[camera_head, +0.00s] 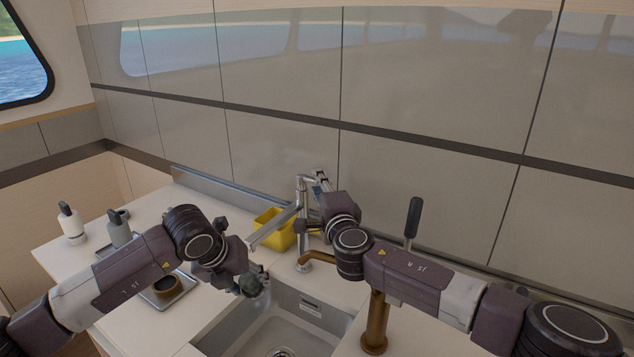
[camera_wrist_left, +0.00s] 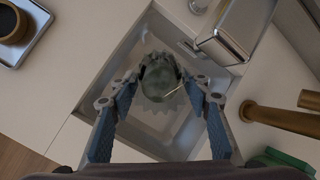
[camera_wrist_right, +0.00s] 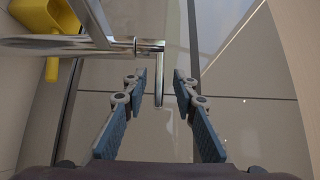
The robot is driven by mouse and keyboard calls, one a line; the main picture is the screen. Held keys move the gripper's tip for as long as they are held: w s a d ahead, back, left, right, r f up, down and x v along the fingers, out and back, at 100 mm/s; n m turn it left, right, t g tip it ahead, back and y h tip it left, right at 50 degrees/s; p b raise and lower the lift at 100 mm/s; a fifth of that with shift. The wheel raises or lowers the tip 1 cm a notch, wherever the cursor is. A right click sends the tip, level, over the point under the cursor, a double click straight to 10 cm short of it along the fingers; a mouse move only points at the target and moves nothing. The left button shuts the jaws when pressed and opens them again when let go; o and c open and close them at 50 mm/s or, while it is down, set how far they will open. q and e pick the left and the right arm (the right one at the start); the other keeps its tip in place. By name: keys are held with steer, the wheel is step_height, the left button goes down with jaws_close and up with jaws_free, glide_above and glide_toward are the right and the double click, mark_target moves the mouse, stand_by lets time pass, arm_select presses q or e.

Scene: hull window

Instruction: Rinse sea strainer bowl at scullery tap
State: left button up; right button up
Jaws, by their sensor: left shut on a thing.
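The strainer bowl (camera_head: 252,284), dark grey-green with a toothed rim, is over the sink (camera_head: 325,312). In the left wrist view the bowl (camera_wrist_left: 160,78) lies between the fingers of my left gripper (camera_wrist_left: 160,88), which is shut on it. The chrome tap (camera_head: 302,217) stands behind the sink; its square spout shows in the left wrist view (camera_wrist_left: 228,38), beside the bowl. My right gripper (camera_wrist_right: 156,76) is at the top of the tap, fingers apart on either side of a thin bent metal lever (camera_wrist_right: 159,90). No water is visible.
A yellow tub (camera_head: 284,239) stands behind the spout. Two dispensers (camera_head: 72,223) and a tray with a brown-rimmed cup (camera_head: 167,286) are at left. A brass fitting (camera_head: 376,325) and a dark-handled upright lever (camera_head: 412,218) stand right of the sink. The wall panels are close behind.

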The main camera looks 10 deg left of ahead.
steer(key=shift+x, duration=1)
steer(key=shift+f, duration=0.1)
jaws_close()
